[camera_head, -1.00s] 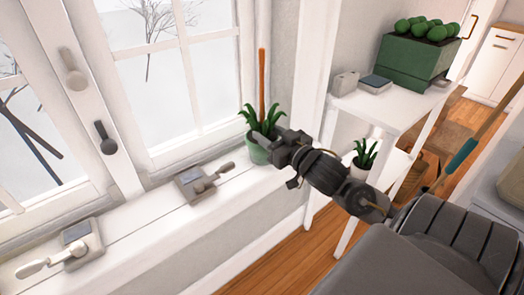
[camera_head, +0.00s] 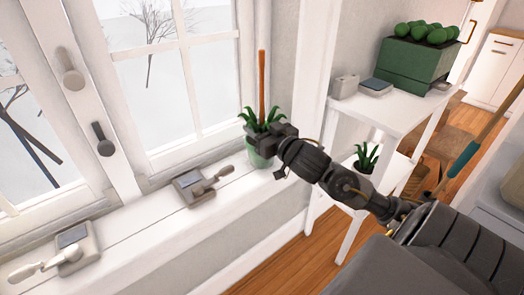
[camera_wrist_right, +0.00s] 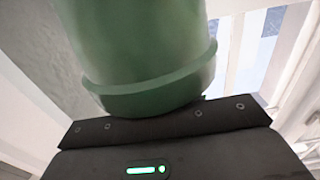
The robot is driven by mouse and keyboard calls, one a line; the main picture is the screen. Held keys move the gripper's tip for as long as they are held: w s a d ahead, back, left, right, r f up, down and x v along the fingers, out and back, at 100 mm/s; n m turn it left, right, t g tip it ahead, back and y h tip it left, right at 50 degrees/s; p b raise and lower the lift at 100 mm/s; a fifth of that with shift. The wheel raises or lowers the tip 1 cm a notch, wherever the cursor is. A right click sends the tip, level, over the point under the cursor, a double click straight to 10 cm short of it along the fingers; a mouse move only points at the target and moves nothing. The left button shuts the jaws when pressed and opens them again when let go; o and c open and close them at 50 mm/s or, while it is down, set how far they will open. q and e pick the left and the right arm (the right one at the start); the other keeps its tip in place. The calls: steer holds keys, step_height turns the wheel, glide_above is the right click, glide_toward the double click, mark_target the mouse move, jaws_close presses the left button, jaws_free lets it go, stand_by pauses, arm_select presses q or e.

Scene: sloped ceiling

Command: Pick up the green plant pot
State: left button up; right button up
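The green plant pot (camera_head: 258,160) stands on the white windowsill, with green leaves and an upright orange-brown stick above it. My right gripper (camera_head: 268,138) is at the pot in the head view and covers part of its upper right side. In the right wrist view the green pot (camera_wrist_right: 140,45) fills the upper middle, very close to the dark gripper body (camera_wrist_right: 170,125). The fingers are not clearly visible, so I cannot tell whether they are open or shut on the pot. My left gripper is in neither view.
Window latches (camera_head: 200,186) and (camera_head: 72,248) sit along the sill to the left. A white shelf (camera_head: 400,112) at the right bears a green planter (camera_head: 412,66) and small boxes.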

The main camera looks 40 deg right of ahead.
jaws_close()
steer(key=shift+r, duration=0.1)
stand_by(1.1)
